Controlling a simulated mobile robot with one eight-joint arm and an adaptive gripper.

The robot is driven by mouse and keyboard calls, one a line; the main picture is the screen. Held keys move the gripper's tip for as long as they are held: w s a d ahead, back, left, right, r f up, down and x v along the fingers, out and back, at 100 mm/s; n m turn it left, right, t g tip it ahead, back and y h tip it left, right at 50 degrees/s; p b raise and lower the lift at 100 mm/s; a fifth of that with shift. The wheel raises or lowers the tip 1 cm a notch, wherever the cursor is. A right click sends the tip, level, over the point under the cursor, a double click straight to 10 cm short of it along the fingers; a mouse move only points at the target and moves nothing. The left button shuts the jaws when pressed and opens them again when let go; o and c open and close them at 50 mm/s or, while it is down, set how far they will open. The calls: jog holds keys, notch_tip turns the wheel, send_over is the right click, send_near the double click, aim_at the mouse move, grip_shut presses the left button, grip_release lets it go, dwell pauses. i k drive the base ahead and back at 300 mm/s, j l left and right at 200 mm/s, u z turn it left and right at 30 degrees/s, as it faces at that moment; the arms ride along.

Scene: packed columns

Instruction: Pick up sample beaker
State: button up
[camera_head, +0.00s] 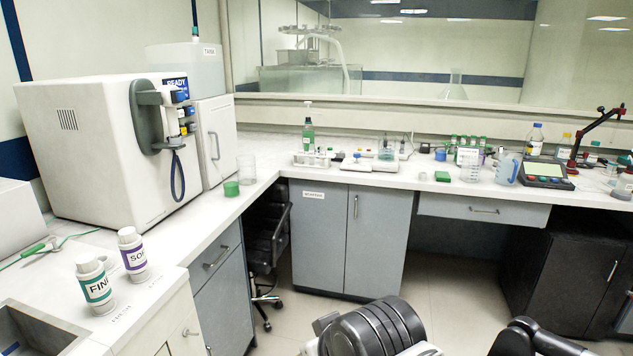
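Several vessels could be the sample beaker, and no readable label settles which. A clear empty-looking beaker (247,168) stands upright on the left counter near the inner corner. A beaker with teal contents (387,149) stands at the back of the far counter. Another clear beaker (470,166) stands on the right part of the far counter, beside a blue-tinted jug (508,169). My gripper's fingers are not in view; dark parts, probably of my arm, show at the bottom edge, well apart from these vessels.
A large white analyser (95,150) fills the left counter. Two labelled bottles (96,285) (133,254) stand near a sink (30,330). A green-topped bottle (308,136), a keypad device (545,172) and a red-black stand (590,135) crowd the far counter. Open floor (440,270) lies before the cabinets (340,240).

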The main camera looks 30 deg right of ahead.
aim_at(231, 180)
jog(key=i+z, duration=0.2)
jog(key=i, duration=0.2)
jog(key=i+j+z, duration=0.2)
jog(key=i, duration=0.25)
jog(key=i+j+z, duration=0.15)
jog(key=i, duration=0.25)
jog(key=i+j+z, duration=0.2)
jog(key=i+j, duration=0.1)
jog(key=i, duration=0.1)
